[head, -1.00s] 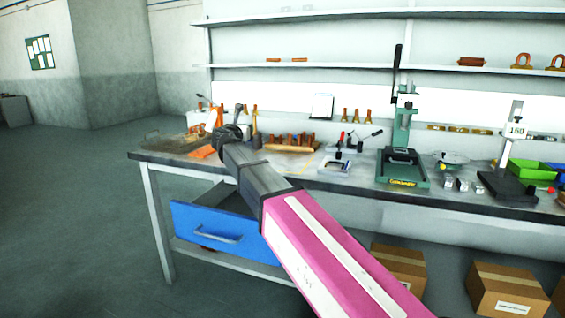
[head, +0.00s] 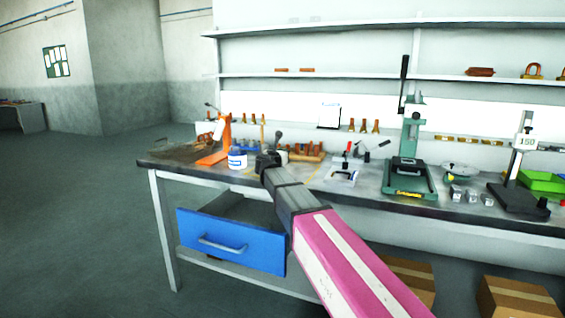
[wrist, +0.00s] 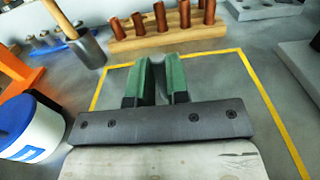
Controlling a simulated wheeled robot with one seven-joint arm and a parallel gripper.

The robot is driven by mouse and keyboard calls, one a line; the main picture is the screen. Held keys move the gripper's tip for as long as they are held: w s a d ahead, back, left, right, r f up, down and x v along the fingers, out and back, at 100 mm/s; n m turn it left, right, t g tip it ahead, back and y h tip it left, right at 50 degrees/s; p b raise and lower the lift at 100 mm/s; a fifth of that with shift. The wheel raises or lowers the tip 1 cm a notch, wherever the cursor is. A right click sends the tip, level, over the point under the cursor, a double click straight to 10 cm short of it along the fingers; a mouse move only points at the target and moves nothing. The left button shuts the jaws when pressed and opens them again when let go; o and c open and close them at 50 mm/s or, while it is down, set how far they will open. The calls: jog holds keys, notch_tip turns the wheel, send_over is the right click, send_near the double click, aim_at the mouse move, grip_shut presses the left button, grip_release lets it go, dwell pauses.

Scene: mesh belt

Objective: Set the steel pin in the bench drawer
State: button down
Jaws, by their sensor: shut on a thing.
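My gripper (wrist: 157,85) is shut on a grey metal piece, seemingly the steel pin (wrist: 158,80), between its green pads in the wrist view. The pads hide much of it. In the head view my gripper (head: 268,160) is above the bench top, in front of the wooden rack, and the pin cannot be made out clearly. The bench drawer (head: 230,242) has a blue front with a grey handle. It is pulled open below the bench top, to the lower left of my gripper. Part of its dark inside shows, and my arm passes beside its right end.
A white and blue tub (head: 237,160) and an orange stand (head: 218,145) are left of my gripper. Yellow tape (wrist: 262,85) marks the bench. A green press (head: 408,175) stands right.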

notch_tip(320, 180, down, 4)
jog(key=shift+r, duration=0.25)
jog(key=c, duration=1.1)
grip_release()
